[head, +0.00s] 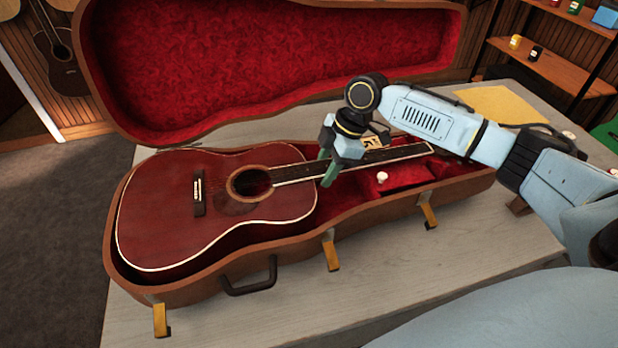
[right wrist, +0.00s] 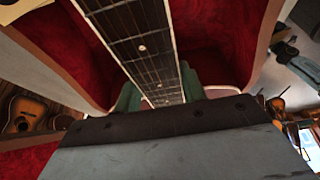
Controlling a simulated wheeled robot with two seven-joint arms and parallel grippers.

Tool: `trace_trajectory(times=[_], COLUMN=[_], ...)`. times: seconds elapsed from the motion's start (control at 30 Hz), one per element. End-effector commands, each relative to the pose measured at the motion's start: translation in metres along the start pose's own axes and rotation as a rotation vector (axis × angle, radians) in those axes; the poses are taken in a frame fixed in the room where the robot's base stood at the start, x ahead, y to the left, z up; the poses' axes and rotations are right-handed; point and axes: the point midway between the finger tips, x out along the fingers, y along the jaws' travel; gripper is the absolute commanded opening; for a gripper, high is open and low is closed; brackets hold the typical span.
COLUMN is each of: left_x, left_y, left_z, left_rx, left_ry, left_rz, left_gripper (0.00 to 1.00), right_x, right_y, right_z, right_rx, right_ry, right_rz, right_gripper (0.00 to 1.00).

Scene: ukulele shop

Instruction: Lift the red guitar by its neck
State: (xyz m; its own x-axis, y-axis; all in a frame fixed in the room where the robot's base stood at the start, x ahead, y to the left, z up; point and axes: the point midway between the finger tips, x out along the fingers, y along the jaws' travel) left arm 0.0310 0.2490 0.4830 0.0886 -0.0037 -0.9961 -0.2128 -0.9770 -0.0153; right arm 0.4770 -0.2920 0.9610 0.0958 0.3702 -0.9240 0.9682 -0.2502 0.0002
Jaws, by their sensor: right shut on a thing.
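The red guitar (head: 225,205) lies face up in an open brown case with red lining (head: 345,240). Its body is at the left and its neck points right. My right gripper (head: 328,172) is at the neck, just right of the body, and is shut on the neck. In the right wrist view the fretted neck (right wrist: 140,45) runs between the two green fingers (right wrist: 158,90). The part of the neck under the gripper is hidden in the head view. My left gripper is not in view.
The case lid (head: 260,60) stands open behind the guitar. The case rests on a grey table (head: 440,275) with bare room in front. A yellow sheet (head: 505,105) lies at the back right. Shelves (head: 560,65) stand beyond. A small white knob (head: 382,177) shows inside the case.

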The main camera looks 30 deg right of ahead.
Motion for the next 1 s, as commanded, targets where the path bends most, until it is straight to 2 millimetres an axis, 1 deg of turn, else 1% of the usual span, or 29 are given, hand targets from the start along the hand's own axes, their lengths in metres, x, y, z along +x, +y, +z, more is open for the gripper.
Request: trace_trajectory(times=[0.17, 0.27, 0.6, 0.7, 0.83, 1.0], left_x=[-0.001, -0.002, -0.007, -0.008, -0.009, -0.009], left_y=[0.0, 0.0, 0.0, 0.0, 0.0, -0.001], left_z=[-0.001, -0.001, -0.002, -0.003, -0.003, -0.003], left_rx=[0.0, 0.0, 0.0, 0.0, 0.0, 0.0], left_ry=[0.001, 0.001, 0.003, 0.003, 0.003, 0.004], left_rz=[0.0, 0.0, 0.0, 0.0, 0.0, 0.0], left_gripper=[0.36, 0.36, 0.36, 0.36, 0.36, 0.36], right_x=[-0.005, -0.014, -0.068, -0.081, -0.091, -0.096], right_y=[0.002, 0.002, 0.002, 0.002, 0.002, 0.002], right_z=[-0.003, -0.007, -0.029, -0.035, -0.038, -0.041], right_rx=[-0.002, -0.003, -0.004, -0.002, -0.003, -0.002], right_ry=[0.006, 0.006, 0.008, 0.008, 0.007, 0.007], right_rz=[0.007, 0.007, 0.009, 0.008, 0.006, 0.006], right_gripper=[0.0, 0.0, 0.0, 0.0, 0.0, 0.0])
